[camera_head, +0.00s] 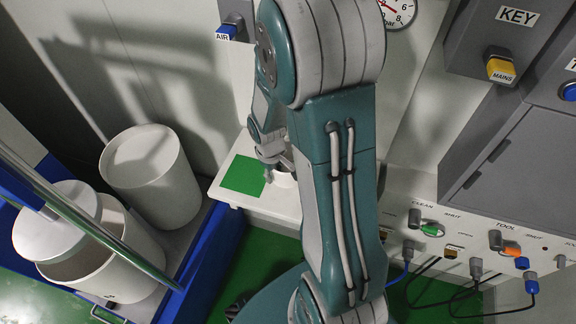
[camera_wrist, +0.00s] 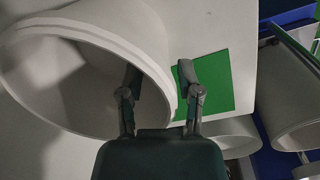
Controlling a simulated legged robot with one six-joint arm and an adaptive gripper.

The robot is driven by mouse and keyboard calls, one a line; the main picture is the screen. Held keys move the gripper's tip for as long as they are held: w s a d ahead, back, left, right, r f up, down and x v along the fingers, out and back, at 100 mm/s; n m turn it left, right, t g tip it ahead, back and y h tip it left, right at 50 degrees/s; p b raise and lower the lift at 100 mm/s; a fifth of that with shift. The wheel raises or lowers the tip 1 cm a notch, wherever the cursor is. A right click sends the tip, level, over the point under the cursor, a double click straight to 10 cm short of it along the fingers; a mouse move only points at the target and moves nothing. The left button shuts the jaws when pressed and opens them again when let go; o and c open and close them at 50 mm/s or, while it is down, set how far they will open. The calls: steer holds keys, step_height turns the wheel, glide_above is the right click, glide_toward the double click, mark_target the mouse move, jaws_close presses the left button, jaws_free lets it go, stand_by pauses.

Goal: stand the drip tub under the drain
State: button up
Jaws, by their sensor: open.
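The drip tub, a small white open tub (camera_head: 286,181), stands on a white shelf (camera_head: 268,206) beside a green square (camera_head: 243,175). My arm hides much of it in the head view. In the wrist view the tub (camera_wrist: 150,40) is large at the left, its mouth facing the camera. My gripper (camera_head: 272,166) is at the tub's rim. In the wrist view my gripper (camera_wrist: 159,78) is open, one finger over the tub's mouth and the other outside, over the green square (camera_wrist: 215,85). The tub's wall lies between them; contact cannot be told. I cannot make out the drain clearly.
Two white drums, one closed-looking (camera_head: 150,175) and one with a tilted lid (camera_head: 105,265), stand in a blue-walled tray (camera_head: 222,255) at the left. A metal rail (camera_head: 85,215) crosses before them. A panel with valves and cables (camera_head: 470,235) is at the right.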

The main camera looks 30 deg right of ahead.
steer(key=c, duration=0.5)
steer(key=shift+a, duration=0.1)
jaws_close()
steer(key=shift+a, duration=0.15)
steer(key=shift+r, duration=0.1)
steer(key=shift+r, duration=0.15)
step_height(320, 180, up, 3)
steer(key=shift+s+r, duration=0.1)
steer(key=s+d+r, duration=0.1)
steer(key=s+r, duration=0.8)
steer(key=s, duration=0.4)
steer(key=shift+s+d+r, duration=0.2)
steer(key=shift+s, duration=0.2)
